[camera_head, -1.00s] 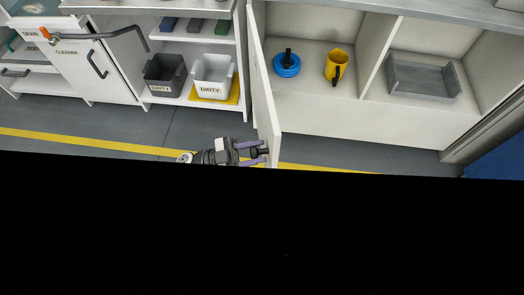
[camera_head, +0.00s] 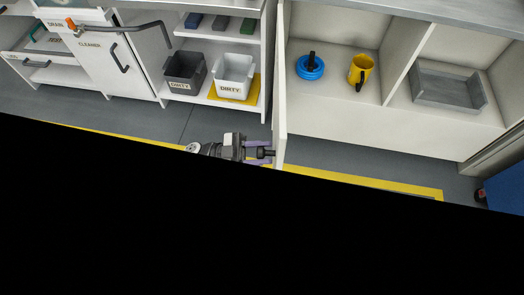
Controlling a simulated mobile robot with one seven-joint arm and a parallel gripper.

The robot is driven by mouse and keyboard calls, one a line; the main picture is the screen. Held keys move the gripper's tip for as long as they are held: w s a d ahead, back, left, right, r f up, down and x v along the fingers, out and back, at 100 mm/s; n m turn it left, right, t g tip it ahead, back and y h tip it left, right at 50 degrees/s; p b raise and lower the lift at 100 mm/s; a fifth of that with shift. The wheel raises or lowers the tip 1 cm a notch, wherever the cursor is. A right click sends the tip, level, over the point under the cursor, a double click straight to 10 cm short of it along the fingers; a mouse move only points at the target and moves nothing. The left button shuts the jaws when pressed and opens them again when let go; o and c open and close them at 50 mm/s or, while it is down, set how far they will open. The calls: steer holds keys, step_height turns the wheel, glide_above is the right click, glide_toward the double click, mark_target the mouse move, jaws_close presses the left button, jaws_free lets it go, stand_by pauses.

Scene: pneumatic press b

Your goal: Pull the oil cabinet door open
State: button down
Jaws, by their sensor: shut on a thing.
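The oil cabinet door (camera_head: 281,95) is a white panel seen nearly edge-on. It stands swung out from the left side of the open cabinet (camera_head: 330,127). My gripper (camera_head: 261,153) has purple fingers and is at the lower outer end of the door, on its left side. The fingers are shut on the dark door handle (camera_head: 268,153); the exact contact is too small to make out. Inside the cabinet are a blue round item with a black top (camera_head: 310,67), a yellow jug (camera_head: 360,72) and a grey tray (camera_head: 447,86).
To the left, a shelf unit holds a dark bin (camera_head: 185,73) and a white bin (camera_head: 233,76). Further left is a white cleaner cabinet (camera_head: 95,55). Grey floor (camera_head: 150,118) lies in front, with a yellow line. Black covers the lower picture.

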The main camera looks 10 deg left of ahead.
steer(key=c, duration=1)
jaws_free()
steer(key=shift+c, duration=0.2)
steer(key=shift+a, duration=0.1)
steer(key=b+v, duration=0.4)
steer(key=v, duration=0.9)
steer(key=shift+a+f+b, duration=0.15)
steer(key=shift+a+b, duration=0.15)
